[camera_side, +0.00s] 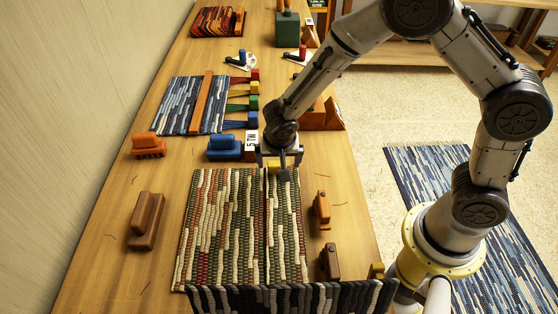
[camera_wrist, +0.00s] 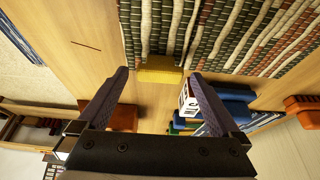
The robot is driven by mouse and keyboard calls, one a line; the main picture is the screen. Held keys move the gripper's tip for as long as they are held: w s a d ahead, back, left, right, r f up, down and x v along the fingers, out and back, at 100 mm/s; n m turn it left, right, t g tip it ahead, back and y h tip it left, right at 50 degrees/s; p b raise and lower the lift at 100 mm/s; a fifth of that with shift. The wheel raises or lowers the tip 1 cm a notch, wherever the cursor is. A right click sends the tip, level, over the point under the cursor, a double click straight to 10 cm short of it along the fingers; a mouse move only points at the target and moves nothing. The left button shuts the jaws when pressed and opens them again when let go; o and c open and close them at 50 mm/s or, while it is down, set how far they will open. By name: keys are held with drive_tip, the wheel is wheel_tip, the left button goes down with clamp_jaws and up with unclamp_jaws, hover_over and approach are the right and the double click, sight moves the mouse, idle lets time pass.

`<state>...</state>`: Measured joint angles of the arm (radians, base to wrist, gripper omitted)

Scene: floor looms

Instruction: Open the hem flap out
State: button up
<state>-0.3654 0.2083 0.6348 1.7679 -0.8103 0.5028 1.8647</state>
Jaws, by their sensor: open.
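A woven rug (camera_side: 245,225) in green, red and cream lies on the table; its ribbed surface also fills the top of the wrist view (camera_wrist: 225,35). A yellow tab (camera_wrist: 158,75) sits at the rug's far edge and is partly visible in the side view (camera_side: 273,166). My gripper (camera_side: 284,174) points down at that edge. In the wrist view its two fingers are spread apart, with the yellow tab between and beyond their tips and no visible grip on it. I cannot tell whether the hem is folded there.
A dark and cream woven band (camera_side: 290,298) crosses the near edge. Brown blocks (camera_side: 146,220) (camera_side: 322,210) flank the rug. A blue block (camera_side: 224,148) and orange block (camera_side: 148,145) stand beyond its far left. A small striped weaving (camera_side: 180,105) lies farther back. Bare table shows left.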

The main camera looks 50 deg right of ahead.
clamp_jaws()
idle(0.5)
drive_tip(key=shift+s, duration=0.1)
